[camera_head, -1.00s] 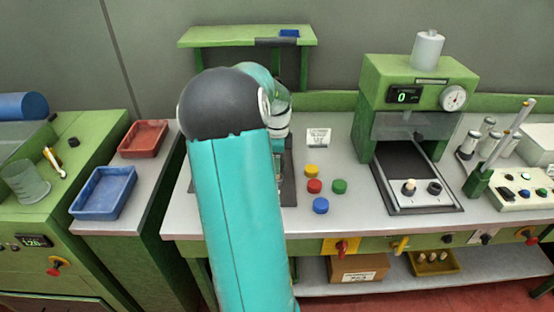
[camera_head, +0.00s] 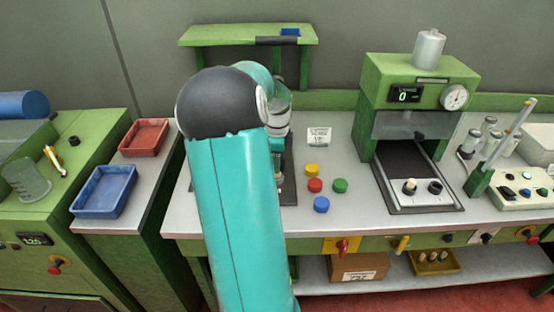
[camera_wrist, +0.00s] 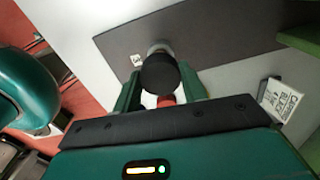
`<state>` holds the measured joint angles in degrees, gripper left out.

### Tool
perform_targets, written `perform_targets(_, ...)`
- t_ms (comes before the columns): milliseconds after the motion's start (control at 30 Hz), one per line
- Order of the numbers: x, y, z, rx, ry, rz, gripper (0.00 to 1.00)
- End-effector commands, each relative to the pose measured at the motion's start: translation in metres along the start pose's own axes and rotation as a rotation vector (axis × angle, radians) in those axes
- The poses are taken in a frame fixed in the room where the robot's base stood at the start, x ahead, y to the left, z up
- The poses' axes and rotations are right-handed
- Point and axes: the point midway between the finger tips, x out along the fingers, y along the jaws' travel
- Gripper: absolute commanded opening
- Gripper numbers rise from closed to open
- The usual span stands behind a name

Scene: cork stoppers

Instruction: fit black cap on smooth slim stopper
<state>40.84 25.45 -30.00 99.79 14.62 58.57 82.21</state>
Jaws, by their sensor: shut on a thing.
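In the wrist view, my gripper (camera_wrist: 160,88) is shut on a round black cap (camera_wrist: 159,74), with one finger on each side. A pale grey round top (camera_wrist: 160,47) shows just past the cap, over the dark mat (camera_wrist: 115,42). It may be the smooth slim stopper, but I cannot tell for sure, nor whether the cap touches it. In the head view, my gripper (camera_head: 278,165) is over the dark mat (camera_head: 289,190) on the bench, mostly hidden by my arm. The cap cannot be made out there.
Yellow, red, green and blue buttons (camera_head: 321,204) stand right of the mat. A small white sign (camera_head: 319,136) stands behind them. A green press (camera_head: 415,85) is further right, and a green raised shelf (camera_head: 247,36) is behind. Blue and red trays (camera_head: 104,190) lie left.

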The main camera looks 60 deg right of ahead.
Motion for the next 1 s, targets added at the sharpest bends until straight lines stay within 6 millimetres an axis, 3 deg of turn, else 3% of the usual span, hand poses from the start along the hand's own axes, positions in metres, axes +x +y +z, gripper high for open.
perform_targets(1000, 0.011, 0.000, 0.000, 0.001, 0.000, 0.000, 0.21)
